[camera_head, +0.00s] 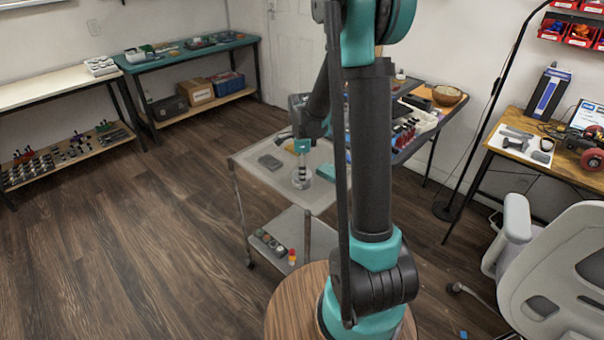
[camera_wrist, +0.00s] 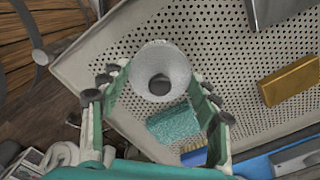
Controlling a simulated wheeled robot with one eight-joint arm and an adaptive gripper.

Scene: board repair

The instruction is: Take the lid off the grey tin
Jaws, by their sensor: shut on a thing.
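A round, light grey object, which I take for the grey tin (camera_wrist: 148,62), is between my gripper's fingers (camera_wrist: 158,80) in the wrist view. A dark round spot marks its middle. In the head view the tin (camera_head: 302,181) is small, below my gripper (camera_head: 302,165) and over the trolley's top. I cannot tell the lid apart from the tin's body, nor whether there is a gap under it.
The trolley's perforated top (camera_wrist: 215,45) also bears a teal block (camera_wrist: 172,123) and a yellow block (camera_wrist: 291,81). A flat grey item (camera_head: 270,162) lies left of the tin. A dark table (camera_head: 425,133) with many items stands behind. The floor to the left is clear.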

